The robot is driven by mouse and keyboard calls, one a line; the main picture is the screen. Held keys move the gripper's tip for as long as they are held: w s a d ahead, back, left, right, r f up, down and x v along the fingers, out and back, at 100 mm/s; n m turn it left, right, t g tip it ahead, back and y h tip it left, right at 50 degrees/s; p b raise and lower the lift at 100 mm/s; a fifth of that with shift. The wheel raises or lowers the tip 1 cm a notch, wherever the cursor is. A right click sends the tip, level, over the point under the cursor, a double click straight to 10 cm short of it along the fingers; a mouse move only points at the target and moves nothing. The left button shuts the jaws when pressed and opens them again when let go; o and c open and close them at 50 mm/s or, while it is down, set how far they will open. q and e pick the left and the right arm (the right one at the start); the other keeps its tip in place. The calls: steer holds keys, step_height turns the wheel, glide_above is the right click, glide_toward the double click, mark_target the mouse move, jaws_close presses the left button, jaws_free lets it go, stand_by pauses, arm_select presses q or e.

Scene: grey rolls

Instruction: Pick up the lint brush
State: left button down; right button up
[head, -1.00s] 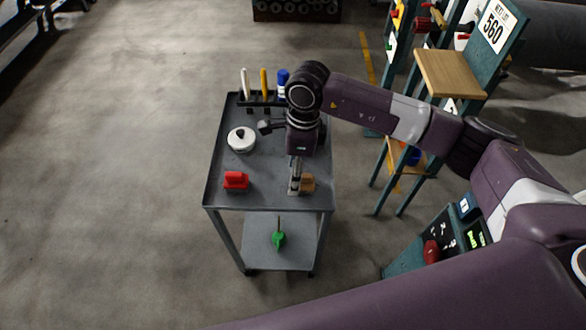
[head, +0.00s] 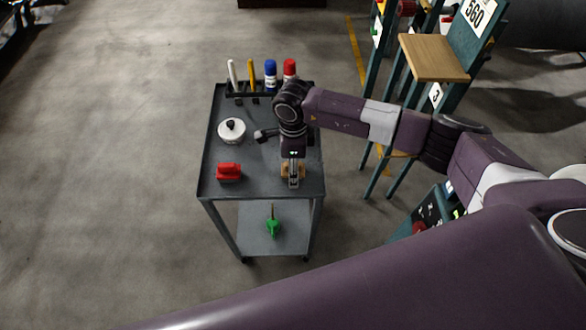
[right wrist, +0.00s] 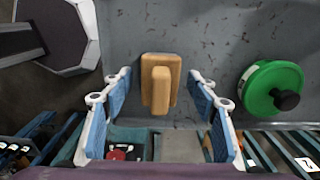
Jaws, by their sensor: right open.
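The lint brush looks to be the tan wooden block with a raised grip (right wrist: 161,84) in the right wrist view. It lies flat on the grey cart top, near the cart's edge. In the head view its tan sides (head: 285,171) show partly behind my right gripper (head: 293,178). My right gripper (right wrist: 160,82) is open, with its blue-padded fingers on either side of the brush. A gap shows between each finger and the brush. My left gripper is not in view.
The cart top (head: 260,181) also holds a red block-like object (head: 229,172), a white lidded pot (head: 232,132) and a rack with upright tools and bottles (head: 247,95). A green round object with a black knob (right wrist: 271,90) lies beside the brush. Teal stands (head: 384,130) are at the right.

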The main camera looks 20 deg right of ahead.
steer(key=shift+c, duration=0.7)
steer(key=c, duration=1.2)
steer(key=shift+r, duration=0.1)
step_height(320, 180, up, 20)
steer(key=b, duration=0.3)
steer(key=shift+b, duration=0.3)
steer(key=o, duration=0.7)
steer(key=c, duration=0.5)
